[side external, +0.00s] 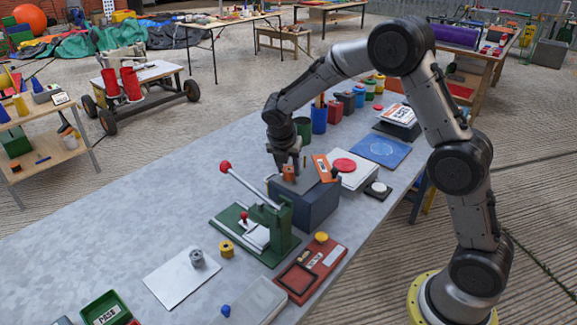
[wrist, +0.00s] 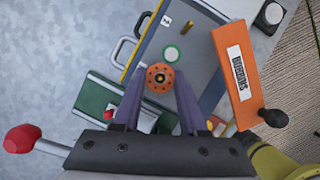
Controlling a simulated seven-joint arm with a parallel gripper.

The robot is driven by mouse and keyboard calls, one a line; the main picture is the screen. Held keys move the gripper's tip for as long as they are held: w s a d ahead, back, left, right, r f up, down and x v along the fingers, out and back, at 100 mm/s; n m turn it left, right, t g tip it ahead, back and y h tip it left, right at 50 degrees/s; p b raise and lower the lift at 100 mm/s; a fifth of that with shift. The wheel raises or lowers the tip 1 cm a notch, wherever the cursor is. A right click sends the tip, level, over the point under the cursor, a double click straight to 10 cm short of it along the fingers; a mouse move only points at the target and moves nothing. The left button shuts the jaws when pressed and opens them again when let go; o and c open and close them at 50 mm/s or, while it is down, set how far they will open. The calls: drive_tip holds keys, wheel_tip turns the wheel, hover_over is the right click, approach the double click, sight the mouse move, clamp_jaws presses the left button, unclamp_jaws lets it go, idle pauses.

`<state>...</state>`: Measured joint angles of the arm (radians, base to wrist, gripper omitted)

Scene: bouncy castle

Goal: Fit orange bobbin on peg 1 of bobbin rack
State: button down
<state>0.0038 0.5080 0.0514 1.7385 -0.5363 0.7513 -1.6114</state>
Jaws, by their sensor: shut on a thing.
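The orange bobbin (wrist: 160,77) is between my gripper's (wrist: 158,90) two fingertips in the wrist view, its round flange facing the camera. A yellowish spot shows in its dark centre hole; I cannot tell whether a peg is in it. In the side view the bobbin (side external: 289,172) is at the tips of my gripper (side external: 288,166), at the top of a dark blue-grey box (side external: 312,208), apparently the bobbin rack. The rack's grey top (wrist: 200,65) shows a brass peg (wrist: 188,27) and a green-rimmed white disc (wrist: 172,53). Contact between bobbin and rack is unclear.
An orange sign plate (wrist: 240,70) with a black knob stands at the rack's right. A green lever press (side external: 262,232) with a red-knobbed handle (side external: 226,168) stands close by in front. Books, a blue mat (side external: 380,150) and cans lie beyond.

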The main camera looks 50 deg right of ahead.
idle(0.3)
unclamp_jaws()
idle(0.4)
drive_tip(key=shift+r, duration=4.35)
